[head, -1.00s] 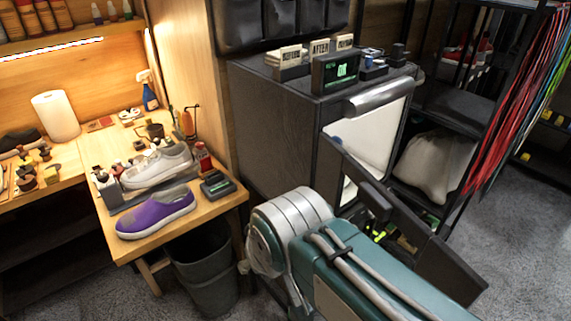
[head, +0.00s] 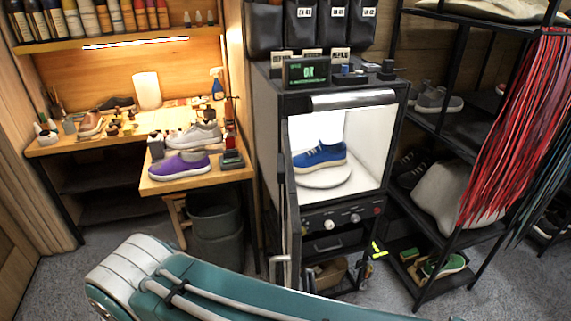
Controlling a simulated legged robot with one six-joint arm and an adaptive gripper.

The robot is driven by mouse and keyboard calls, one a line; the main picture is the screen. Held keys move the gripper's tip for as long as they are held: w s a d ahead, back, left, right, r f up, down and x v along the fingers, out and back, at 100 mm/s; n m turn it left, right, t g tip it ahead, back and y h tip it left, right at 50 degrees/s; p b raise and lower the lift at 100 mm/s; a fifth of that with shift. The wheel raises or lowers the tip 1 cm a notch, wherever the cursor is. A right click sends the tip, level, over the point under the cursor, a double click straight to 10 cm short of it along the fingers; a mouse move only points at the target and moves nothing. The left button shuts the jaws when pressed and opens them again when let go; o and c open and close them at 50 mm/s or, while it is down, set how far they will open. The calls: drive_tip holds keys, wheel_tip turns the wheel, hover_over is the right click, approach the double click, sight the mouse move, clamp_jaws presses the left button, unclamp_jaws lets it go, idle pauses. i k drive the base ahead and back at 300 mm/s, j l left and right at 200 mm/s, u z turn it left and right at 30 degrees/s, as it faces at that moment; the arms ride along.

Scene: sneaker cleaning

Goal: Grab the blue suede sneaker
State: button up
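My teal and white arm crosses the bottom of the head view, well in front of the cabinet. My gripper is not in view.
A purple shoe (head: 180,165) and a pale sneaker (head: 194,135) are on the wooden bench (head: 160,187) at left. A dark bin (head: 215,220) stands below it. A black shelf rack (head: 392,205) with hanging red laces (head: 515,120) stands at right. Grey carpet (head: 390,290) lies in front.

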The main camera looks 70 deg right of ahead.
sight(322, 156)
drive_tip(key=k+l+u, duration=0.1)
drive_tip(key=u, duration=0.3)
drive_tip(key=k+u, duration=0.25)
drive_tip(key=u, duration=0.15)
drive_tip(key=k+u, duration=0.2)
drive_tip(key=u, duration=0.2)
drive_tip(key=k+j+u, duration=0.15)
drive_tip(key=u, duration=0.25)
drive_tip(key=k+l+u, duration=0.1)
drive_tip(key=u, duration=0.3)
drive_tip(key=k+u, duration=0.15)
drive_tip(key=u, duration=0.25)
drive_tip(key=k+u, duration=0.15)
drive_tip(key=u, duration=0.25)
drive_tip(key=k+u, duration=0.15)
drive_tip(key=u, duration=0.25)
drive_tip(key=k+u, duration=0.1)
drive_tip(key=u, duration=0.35)
drive_tip(key=k+u, duration=0.15)
drive_tip(key=u, duration=0.3)
drive_tip(key=k+u, duration=0.1)
drive_tip(key=u, duration=0.3)
drive_tip(key=k+j+u, duration=0.1)
drive_tip(key=u, duration=0.35)
drive_tip(key=j+u, duration=0.1)
drive_tip(key=u, duration=4.3)
